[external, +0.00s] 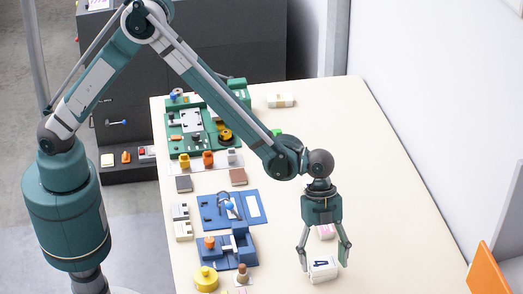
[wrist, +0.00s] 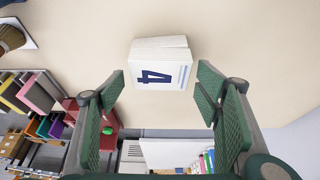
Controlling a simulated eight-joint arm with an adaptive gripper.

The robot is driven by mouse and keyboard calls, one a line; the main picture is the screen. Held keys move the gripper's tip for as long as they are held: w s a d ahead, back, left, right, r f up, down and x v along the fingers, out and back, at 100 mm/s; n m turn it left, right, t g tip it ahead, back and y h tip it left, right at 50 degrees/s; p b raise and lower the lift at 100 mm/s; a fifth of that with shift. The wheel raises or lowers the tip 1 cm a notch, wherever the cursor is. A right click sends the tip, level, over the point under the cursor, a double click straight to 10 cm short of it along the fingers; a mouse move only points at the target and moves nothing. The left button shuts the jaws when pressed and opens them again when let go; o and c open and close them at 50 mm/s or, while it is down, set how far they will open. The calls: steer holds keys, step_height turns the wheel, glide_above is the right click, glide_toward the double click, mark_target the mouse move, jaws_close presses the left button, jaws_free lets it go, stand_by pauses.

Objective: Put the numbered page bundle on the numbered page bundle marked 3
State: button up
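A white page bundle marked with a dark blue 4 (external: 322,269) lies on the pale table below my gripper (external: 323,260). In the wrist view the bundle marked 4 (wrist: 160,64) is just beyond the fingertips, roughly centred between them. My gripper (wrist: 160,82) is open and points down, with nothing held; contact with the bundle cannot be told. A second small bundle, white and pink (external: 326,231), shows partly behind my gripper. A third pale bundle (external: 281,100) lies at the far end of the table. I cannot read a 3 on either.
Left of my gripper stand a blue fixture (external: 228,250), a blue board (external: 232,208) and a yellow round piece (external: 206,278). A green fixture (external: 192,128) stands at the back left. The table's right side (external: 400,220) is clear. An orange panel (external: 492,268) stands at the right.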

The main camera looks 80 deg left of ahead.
steer(key=shift+r, duration=0.15)
steer(key=v, duration=1.2)
steer(key=shift+p, duration=0.35)
stand_by(0.5)
steer(key=s+a+r+n+t, duration=0.1)
steer(key=s+a+r+n, duration=0.25)
steer(key=a+r, duration=0.35)
steer(key=s+a+r+n+t+y, duration=0.1)
steer(key=s+a+r+n+t, duration=0.1)
steer(key=s+a+r, duration=0.5)
steer(key=s+a+r+n+t, duration=0.1)
steer(key=s+a+r+n, duration=0.25)
steer(key=a, duration=0.75)
steer(key=s+a+n+t+y, duration=0.3)
steer(key=s+a+n, duration=0.6)
steer(key=s+a, duration=0.9)
steer(key=s, duration=0.4)
steer(key=shift+a+f, duration=0.15)
steer(key=shift+a, duration=0.15)
